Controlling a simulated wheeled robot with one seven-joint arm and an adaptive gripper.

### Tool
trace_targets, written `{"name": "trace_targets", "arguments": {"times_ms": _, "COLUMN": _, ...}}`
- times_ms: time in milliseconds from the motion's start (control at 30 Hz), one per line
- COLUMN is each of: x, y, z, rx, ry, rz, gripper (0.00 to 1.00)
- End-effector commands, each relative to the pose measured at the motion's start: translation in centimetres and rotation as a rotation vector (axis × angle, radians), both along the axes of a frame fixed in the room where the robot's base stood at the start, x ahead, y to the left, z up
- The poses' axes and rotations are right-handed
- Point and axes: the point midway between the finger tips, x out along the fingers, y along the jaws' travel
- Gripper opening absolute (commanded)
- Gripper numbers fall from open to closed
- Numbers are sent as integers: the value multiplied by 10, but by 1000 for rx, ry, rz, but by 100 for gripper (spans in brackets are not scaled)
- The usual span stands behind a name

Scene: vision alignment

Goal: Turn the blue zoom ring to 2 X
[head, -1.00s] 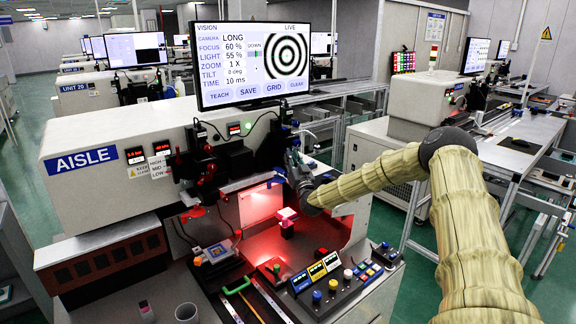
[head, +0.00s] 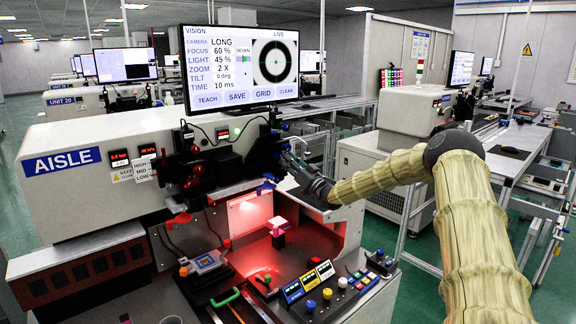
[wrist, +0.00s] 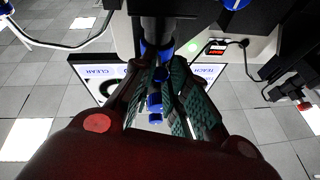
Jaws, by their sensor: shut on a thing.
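The monitor (head: 238,66) in the head view reads ZOOM 2 X, with CAMERA LONG, FOCUS 60 % and LIGHT 45 %. Its live picture shows a thick black ring with a small cross. My gripper (head: 287,157) is at the right side of the dark camera head, below the monitor's right end. In the wrist view my gripper (wrist: 160,62) has its teal-padded fingers shut on the blue zoom ring (wrist: 150,48), below a dark barrel. The fingers partly hide the ring. Another blue part (wrist: 155,103) shows between the fingers, nearer the wrist.
Below is a red-lit bay with a small pink-topped block (head: 278,228). A control panel with coloured knobs (head: 327,293) stands at the front. A white housing (head: 100,165) marked AISLE is at left. A blue knob (wrist: 236,3) and cable are close to the gripper's right.

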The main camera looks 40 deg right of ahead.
Motion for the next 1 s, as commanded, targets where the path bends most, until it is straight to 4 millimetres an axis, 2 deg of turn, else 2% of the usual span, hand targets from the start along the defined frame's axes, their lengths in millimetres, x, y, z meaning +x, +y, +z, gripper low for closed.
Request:
{"name": "trace_targets", "arguments": {"times_ms": 367, "x": 0, "y": 0, "z": 0, "rx": 1, "ry": 1, "rz": 3, "gripper": 0}}
{"name": "trace_targets", "arguments": {"times_ms": 400, "x": 0, "y": 0, "z": 0, "rx": 1, "ry": 1, "rz": 3, "gripper": 22}}
{"name": "trace_targets", "arguments": {"times_ms": 500, "x": 0, "y": 0, "z": 0, "rx": 0, "ry": 0, "rz": 2, "gripper": 39}}
{"name": "trace_targets", "arguments": {"times_ms": 833, "x": -1, "y": 0, "z": 0, "rx": 0, "ry": 0, "rz": 2, "gripper": 39}}
{"name": "trace_targets", "arguments": {"times_ms": 1000, "x": -12, "y": -3, "z": -5, "rx": 1, "ry": 0, "rz": 1, "gripper": 39}}
